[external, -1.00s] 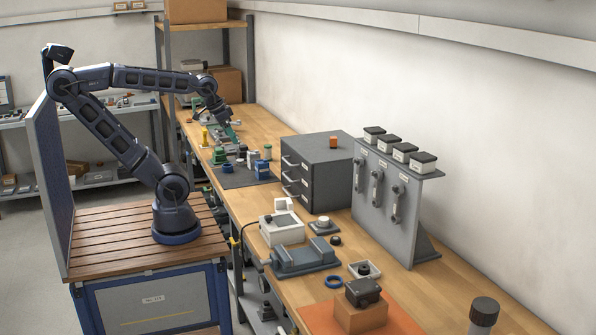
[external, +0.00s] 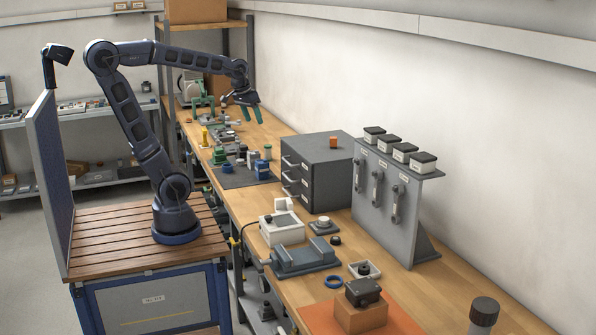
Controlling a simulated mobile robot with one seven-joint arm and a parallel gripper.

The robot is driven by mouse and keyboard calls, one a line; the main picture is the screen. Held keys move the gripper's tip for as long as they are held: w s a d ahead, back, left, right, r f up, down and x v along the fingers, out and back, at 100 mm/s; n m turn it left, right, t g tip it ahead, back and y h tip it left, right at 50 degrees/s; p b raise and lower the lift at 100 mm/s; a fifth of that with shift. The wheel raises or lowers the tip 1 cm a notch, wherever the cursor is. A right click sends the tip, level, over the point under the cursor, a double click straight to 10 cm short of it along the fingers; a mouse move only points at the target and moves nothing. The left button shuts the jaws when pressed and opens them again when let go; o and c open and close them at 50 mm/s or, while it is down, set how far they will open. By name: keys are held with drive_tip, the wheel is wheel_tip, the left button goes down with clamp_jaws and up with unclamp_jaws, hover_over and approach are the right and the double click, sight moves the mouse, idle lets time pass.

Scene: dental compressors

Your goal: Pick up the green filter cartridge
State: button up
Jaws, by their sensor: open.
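My gripper (external: 251,112) is open, with its green-tipped fingers apart and pointing down. It hangs above the far part of the wooden bench, and nothing shows between the fingers. A short green part (external: 219,156) stands on the dark mat (external: 240,180), nearer the camera than my gripper. I cannot tell which of these is the green filter cartridge. Both are clear of my gripper.
A yellow bottle (external: 204,137) and a green frame (external: 203,97) stand at the bench's far left. Shelving (external: 250,70) rises behind.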

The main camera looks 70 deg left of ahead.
drive_tip(key=w+a+n+g, duration=0.1)
drive_tip(key=w+a+n, duration=0.4)
drive_tip(key=w+a, duration=0.7)
drive_tip(key=n+g, duration=0.3)
drive_tip(key=n, duration=0.7)
hover_over(268, 152)
drive_tip(key=a, duration=0.2)
drive_tip(key=f, duration=2.4)
drive_tip(key=shift+w+d+f, duration=0.1)
drive_tip(key=shift+w+d, duration=0.05)
drive_tip(key=shift+d, duration=0.1)
drive_tip(key=shift+a+f+n, duration=0.3)
drive_tip(key=shift+a+f, duration=0.05)
drive_tip(key=shift+f, duration=0.15)
wheel_tip(268, 152, down, 5)
drive_tip(key=shift+f, duration=0.15)
drive_tip(key=shift+w+d+f, duration=0.1)
drive_tip(key=shift+w+f, duration=0.05)
drive_tip(key=shift+f, duration=1.15)
drive_tip(key=shift+w+f, duration=0.1)
drive_tip(key=shift+f, duration=1.15)
drive_tip(key=c, duration=1.1)
